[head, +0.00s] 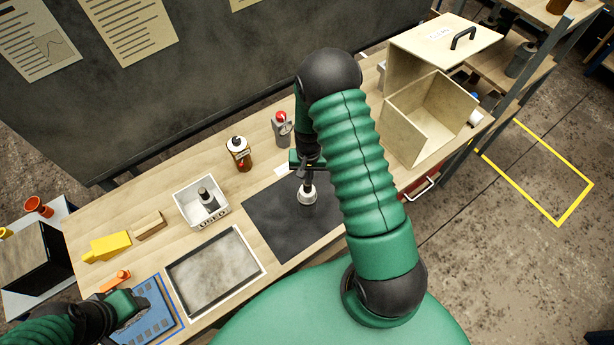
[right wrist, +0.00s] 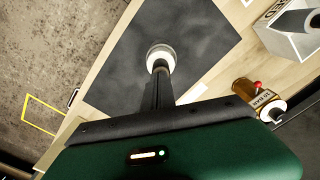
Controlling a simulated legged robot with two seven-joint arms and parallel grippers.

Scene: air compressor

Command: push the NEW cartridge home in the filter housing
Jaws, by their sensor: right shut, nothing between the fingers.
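The filter housing (head: 307,198) is a small metal cup standing on the dark mat, with a pale round top. In the right wrist view its pale round top (right wrist: 160,49) lies straight beyond my fingertips. I cannot tell the NEW cartridge apart from the housing, nor how deep it sits. My right gripper (head: 308,180) points down over the housing, its fingers shut and empty; the right wrist view shows the fingertips (right wrist: 160,68) at the pale top, touching or just above it. My left gripper (head: 128,306) is at the lower left, over the blue board; its jaws are unclear.
The dark mat (head: 263,226) has bare room around the housing. A white USED bin (head: 183,205) holds a dark cylinder. A grey tray (head: 214,262), a brown bottle (head: 239,156) and a grey can with a red top (head: 281,130) stand nearby. An open wooden box (head: 405,135) is to the right.

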